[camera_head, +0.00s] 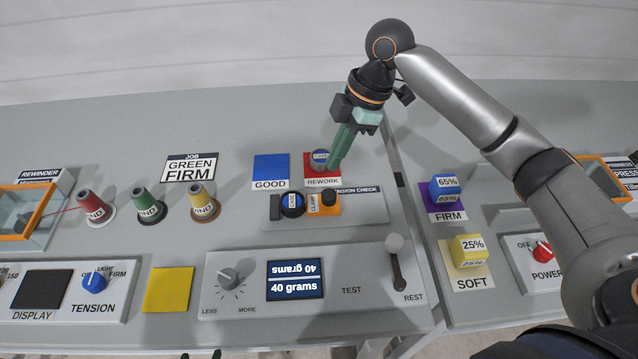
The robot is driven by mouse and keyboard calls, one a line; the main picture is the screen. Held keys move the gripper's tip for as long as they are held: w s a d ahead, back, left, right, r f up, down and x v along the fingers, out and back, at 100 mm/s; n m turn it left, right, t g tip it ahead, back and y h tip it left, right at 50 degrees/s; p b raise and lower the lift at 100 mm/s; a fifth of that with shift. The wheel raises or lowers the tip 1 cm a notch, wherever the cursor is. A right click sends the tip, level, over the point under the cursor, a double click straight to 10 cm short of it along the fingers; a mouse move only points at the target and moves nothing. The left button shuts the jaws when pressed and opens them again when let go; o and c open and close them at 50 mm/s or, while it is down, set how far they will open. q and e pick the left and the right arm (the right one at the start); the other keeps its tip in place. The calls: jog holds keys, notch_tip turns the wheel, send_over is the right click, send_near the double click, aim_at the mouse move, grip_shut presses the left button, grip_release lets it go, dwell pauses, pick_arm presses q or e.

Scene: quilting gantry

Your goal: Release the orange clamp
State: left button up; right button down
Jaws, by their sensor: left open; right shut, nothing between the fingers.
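My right gripper (333,168) is shut and empty, pointing down over the red rework pad (309,171), behind the clamp. Only the dark green fingertips of my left gripper (201,355) show at the bottom edge, spread apart.
A blue good pad (271,170) lies left of the rework pad. In front is a tester panel with a display (295,280) reading 40 grams and a white-knobbed lever (395,255). Colored cones stand to the left. Cubes (445,187) sit on pads at right.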

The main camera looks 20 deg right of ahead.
send_over(337, 204)
jog(key=w+a, duration=0.1)
jog(key=a, duration=0.2)
notch_tip(337, 204, down, 8)
jog(key=shift+w+a+f+b, duration=0.1)
jog(key=shift+a+f+b, duration=0.05)
jog(key=shift+b, duration=0.25)
jog(key=shift+a+f, duration=0.2)
jog(key=shift+f, duration=0.35)
pick_arm(q)
jog(key=shift+w+d, duration=0.4)
pick_arm(e)
jog(key=d+p, duration=0.3)
jog(key=s+d+p, duration=0.1)
jog(key=shift+s+d+r, duration=0.1)
jog(key=shift+d+r, duration=0.05)
jog(key=shift+r, duration=0.1)
jog(key=shift+s+d+f, duration=0.1)
jog(key=shift+d, duration=0.15)
pick_arm(q)
jog(key=r, duration=0.1)
jog(key=a+r, duration=0.1)
jog(key=r, duration=0.1)
jog(key=shift+s+a+r, duration=0.15)
jog(key=shift+s+r, duration=0.05)
jog(key=shift+s, duration=0.05)
pick_arm(e)
jog(key=shift+d+f, duration=0.15)
